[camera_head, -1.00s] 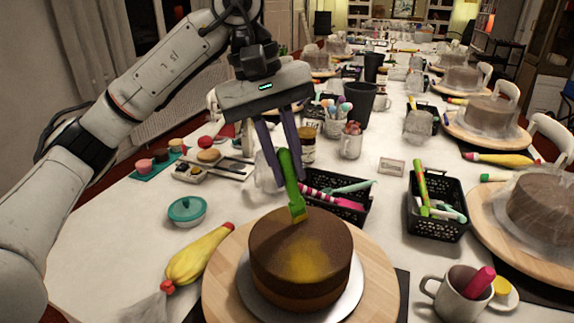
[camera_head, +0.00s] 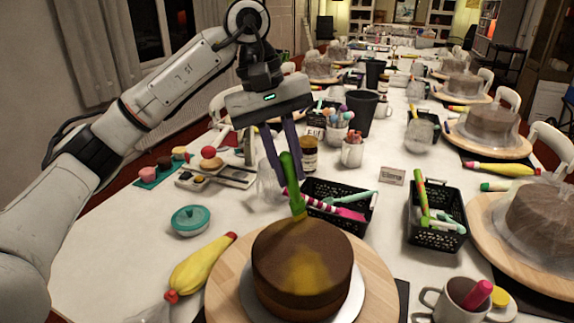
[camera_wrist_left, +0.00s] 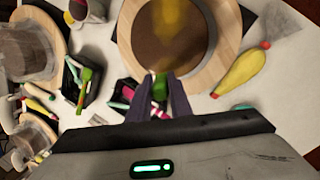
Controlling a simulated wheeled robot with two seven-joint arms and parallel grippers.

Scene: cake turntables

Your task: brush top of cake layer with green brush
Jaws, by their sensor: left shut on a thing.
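A brown cake layer (camera_head: 285,268) sits on a white board on a round wooden turntable (camera_head: 377,285) in the head view, with a yellowish patch on its top. My left gripper (camera_head: 290,176) is above its far edge, shut on the green brush (camera_head: 294,187), which points down. The bristle end is at the far edge of the cake top; I cannot tell whether it touches. In the left wrist view the cake (camera_wrist_left: 172,50) is beyond the fingertips and the green brush (camera_wrist_left: 160,87) is between the fingers. My right gripper is not in view.
A black basket of tools (camera_head: 348,222) stands just behind the cake, and another (camera_head: 437,238) to the right. A yellow piping bag (camera_head: 200,266) lies left of the turntable, a teal-lidded pot (camera_head: 190,220) beyond it. A mug (camera_head: 452,304) stands front right.

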